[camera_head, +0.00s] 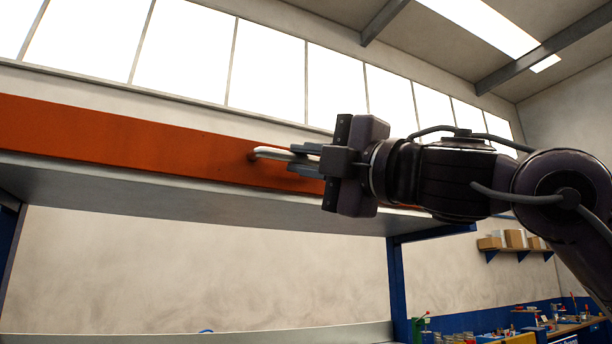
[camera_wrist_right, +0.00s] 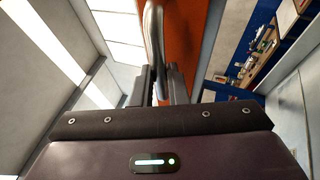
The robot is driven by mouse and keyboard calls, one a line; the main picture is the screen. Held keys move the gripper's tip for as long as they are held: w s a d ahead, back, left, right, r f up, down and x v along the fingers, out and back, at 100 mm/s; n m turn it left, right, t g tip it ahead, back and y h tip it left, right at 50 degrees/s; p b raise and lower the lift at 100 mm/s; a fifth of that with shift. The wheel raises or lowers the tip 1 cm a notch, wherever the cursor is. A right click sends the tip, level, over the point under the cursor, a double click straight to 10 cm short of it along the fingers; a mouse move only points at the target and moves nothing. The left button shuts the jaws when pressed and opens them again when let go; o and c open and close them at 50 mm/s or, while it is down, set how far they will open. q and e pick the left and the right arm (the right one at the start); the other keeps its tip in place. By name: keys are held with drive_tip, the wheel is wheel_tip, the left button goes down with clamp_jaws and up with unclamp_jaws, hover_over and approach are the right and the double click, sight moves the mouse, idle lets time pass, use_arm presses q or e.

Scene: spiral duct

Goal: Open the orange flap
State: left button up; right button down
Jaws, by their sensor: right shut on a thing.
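The orange flap (camera_head: 130,143) is a long orange panel across the upper left of the head view, with a pale grey underside beneath it. It also shows in the right wrist view (camera_wrist_right: 184,40). A light metal handle (camera_head: 270,153) sticks out from the flap; in the right wrist view the handle (camera_wrist_right: 152,35) runs down between the fingers. My right gripper (camera_head: 305,158) is shut on the handle, its fingers close in front of the orange face. The gripper hides the flap's right part. My left gripper is in neither view.
A blue upright (camera_head: 398,285) stands below the flap's right end. The space under the flap is open, with a pale wall behind. A workbench (camera_head: 575,328) with tools and a wall shelf with boxes (camera_head: 513,239) are at the far right.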

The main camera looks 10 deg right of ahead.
drive_tip(key=shift+s+d+f+n+t+y+b, duration=0.15)
drive_tip(key=shift+f+n+y+b, duration=0.3)
drive_tip(key=shift+n+y+b, duration=0.5)
drive_tip(key=shift+s+a+f+n+t+y+b, duration=0.15)
drive_tip(key=shift+f+n+y+b, duration=0.3)
drive_tip(key=shift+y+b, duration=0.65)
drive_tip(key=shift+d+f+n+t+y+b, duration=0.15)
drive_tip(key=shift+f+n+y+b, duration=0.4)
drive_tip(key=shift+b, duration=0.85)
drive_tip(key=shift+r, duration=0.1)
drive_tip(key=c, duration=1.4)
unclamp_jaws()
drive_tip(key=shift+w, duration=0.1)
drive_tip(key=shift+c, duration=0.2)
drive_tip(key=b+v, duration=0.4)
drive_tip(key=v, duration=0.3)
drive_tip(key=shift+f+b, duration=0.3)
drive_tip(key=shift+s+d, duration=0.15)
drive_tip(key=shift+s, duration=0.05)
